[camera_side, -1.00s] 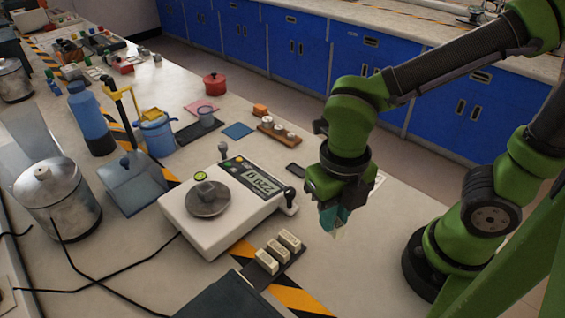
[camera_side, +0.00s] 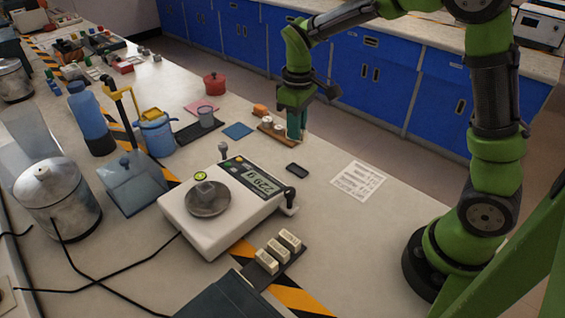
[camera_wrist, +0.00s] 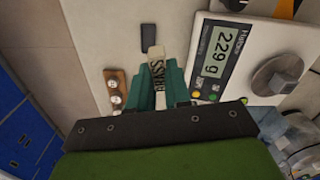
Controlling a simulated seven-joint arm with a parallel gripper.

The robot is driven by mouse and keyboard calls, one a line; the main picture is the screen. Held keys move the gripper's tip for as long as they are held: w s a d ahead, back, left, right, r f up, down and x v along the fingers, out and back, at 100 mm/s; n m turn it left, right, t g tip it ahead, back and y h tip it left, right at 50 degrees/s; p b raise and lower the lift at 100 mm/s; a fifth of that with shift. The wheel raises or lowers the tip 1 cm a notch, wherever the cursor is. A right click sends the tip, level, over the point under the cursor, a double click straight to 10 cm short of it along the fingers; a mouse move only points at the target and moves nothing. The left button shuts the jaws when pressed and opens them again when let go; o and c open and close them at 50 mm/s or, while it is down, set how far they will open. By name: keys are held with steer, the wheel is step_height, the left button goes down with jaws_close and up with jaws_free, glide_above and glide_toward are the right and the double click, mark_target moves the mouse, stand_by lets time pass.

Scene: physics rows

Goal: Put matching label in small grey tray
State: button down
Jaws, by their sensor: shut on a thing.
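My gripper (camera_side: 296,128) is shut on a cream label (camera_wrist: 156,54), held between the green fingers in the wrist view. Dark capital letters run along it and seem to read BRASS; the first letter is hard to make out. In the side view the fingers hide the label. A small dark grey rectangular tray (camera_side: 297,170) lies flat on the bench, nearer the side camera than my gripper. It shows just beyond the label tip in the wrist view (camera_wrist: 148,38). Several cream labels (camera_side: 278,252) stand in a dark rack at the front.
A white scale (camera_side: 225,215) reading 229 g stands left of the tray, a small grey block (camera_side: 205,188) on its pan. A wooden holder (camera_wrist: 115,92) with pale knobs sits close beside my gripper. A printed sheet (camera_side: 357,180) lies right; bench around it is clear.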

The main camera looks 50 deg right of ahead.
steer(key=shift+w+d+f+m, duration=0.2)
steer(key=shift+d+f+m, duration=0.25)
steer(key=shift+f, duration=1.5)
steer(key=shift+w+d+f+m, duration=0.2)
steer(key=shift+d+f+m, duration=0.2)
steer(key=shift+f, duration=1.5)
steer(key=shift+w+d+f+m, duration=0.2)
steer(key=shift+d+f+m, duration=0.2)
steer(key=shift+f, duration=1.55)
steer(key=shift+f, duration=0.4)
steer(key=c, duration=0.7)
jaws_free()
steer(key=shift+o, duration=0.2)
step_height(320, 180, up, 8)
